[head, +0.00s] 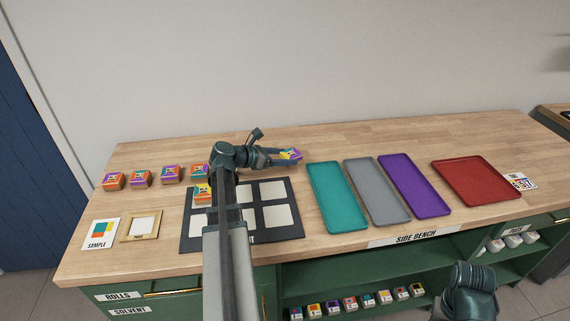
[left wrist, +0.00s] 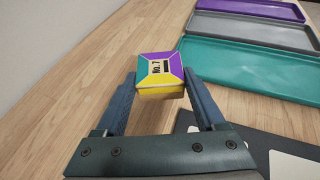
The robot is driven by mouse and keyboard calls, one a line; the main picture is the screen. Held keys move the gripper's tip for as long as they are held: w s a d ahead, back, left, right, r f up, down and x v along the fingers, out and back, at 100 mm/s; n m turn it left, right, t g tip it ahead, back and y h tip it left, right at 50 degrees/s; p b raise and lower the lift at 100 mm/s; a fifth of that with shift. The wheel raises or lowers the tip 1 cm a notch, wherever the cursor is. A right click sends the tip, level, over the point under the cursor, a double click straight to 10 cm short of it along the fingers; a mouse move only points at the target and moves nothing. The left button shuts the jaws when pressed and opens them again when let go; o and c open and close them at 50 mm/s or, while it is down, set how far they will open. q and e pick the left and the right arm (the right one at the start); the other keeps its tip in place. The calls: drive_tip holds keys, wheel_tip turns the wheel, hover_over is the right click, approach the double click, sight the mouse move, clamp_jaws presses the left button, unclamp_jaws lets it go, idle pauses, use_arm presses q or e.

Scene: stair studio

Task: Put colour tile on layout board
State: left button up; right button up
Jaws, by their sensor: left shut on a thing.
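My left gripper (head: 290,156) is shut on a colour tile (left wrist: 161,72) marked "No. 7", with purple, teal and yellow faces. It holds the tile near the back of the bench, behind the black layout board (head: 290,235) and left of the teal tray. The board has several pale squares, and one colour tile (head: 202,196) sits at its upper left, partly behind my left arm. Several more colour tiles (head: 141,178) stand in a row left of the board. My right gripper (head: 470,290) is low at the right; its fingers cannot be made out.
A teal tray (head: 337,196), a grey tray (head: 377,190), a purple tray (head: 414,184) and a red tray (head: 469,181) lie right of the board. A sample card (head: 101,233) and a small framed square (head: 141,226) lie front left. The back strip of the bench is mostly clear.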

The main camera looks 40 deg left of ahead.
use_arm(q)
drive_tip(key=shift+w+a, duration=0.15)
drive_tip(key=shift+w, duration=0.1)
drive_tip(key=f+b, duration=0.3)
drive_tip(key=shift+w+a+f+b, duration=0.15)
drive_tip(key=shift+w+f+b, duration=0.2)
